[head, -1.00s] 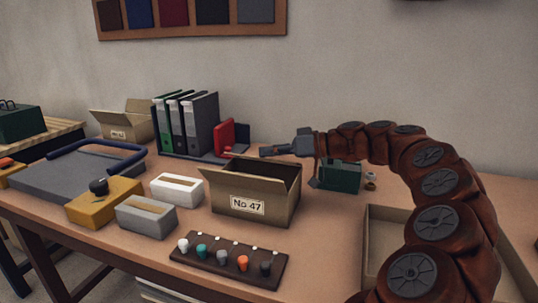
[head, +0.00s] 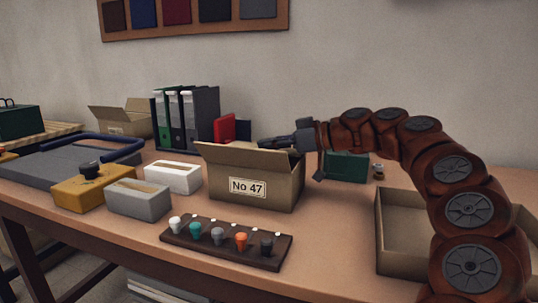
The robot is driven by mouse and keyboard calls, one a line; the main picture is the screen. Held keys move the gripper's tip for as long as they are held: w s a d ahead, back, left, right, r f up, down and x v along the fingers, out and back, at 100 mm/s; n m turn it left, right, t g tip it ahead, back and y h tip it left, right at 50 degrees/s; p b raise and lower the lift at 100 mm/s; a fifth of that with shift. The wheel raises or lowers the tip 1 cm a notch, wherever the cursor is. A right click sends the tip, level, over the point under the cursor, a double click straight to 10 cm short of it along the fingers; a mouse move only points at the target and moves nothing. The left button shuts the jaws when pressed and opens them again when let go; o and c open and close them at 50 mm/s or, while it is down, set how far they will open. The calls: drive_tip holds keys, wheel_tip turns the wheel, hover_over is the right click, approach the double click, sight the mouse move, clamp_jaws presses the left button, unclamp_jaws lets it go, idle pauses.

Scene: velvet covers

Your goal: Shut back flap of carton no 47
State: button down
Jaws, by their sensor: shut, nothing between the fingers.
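The carton no 47 (head: 222,186) is a brown cardboard box standing on the table, its "No 47" label facing me. A cardboard flap (head: 225,154) stands up along its near top edge and hides most of the opening. The back flap cannot be made out clearly behind it and my gripper. My gripper (head: 265,143) is shut and empty, with its fingers pointing left over the far top side of the carton. Whether the fingertips touch the cardboard cannot be told.
A peg rack (head: 190,244) lies in front of the carton. White (head: 172,178) and grey (head: 138,200) boxes stand to its left, binders (head: 190,122) behind. A green box (head: 347,167) and an open tray (head: 405,230) are to the right.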

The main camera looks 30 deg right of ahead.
drive_tip(key=shift+f+n+b, duration=0.25)
drive_tip(key=shift+n+b, duration=0.05)
drive_tip(key=shift+b, duration=0.35)
drive_tip(key=shift+r, duration=0.1)
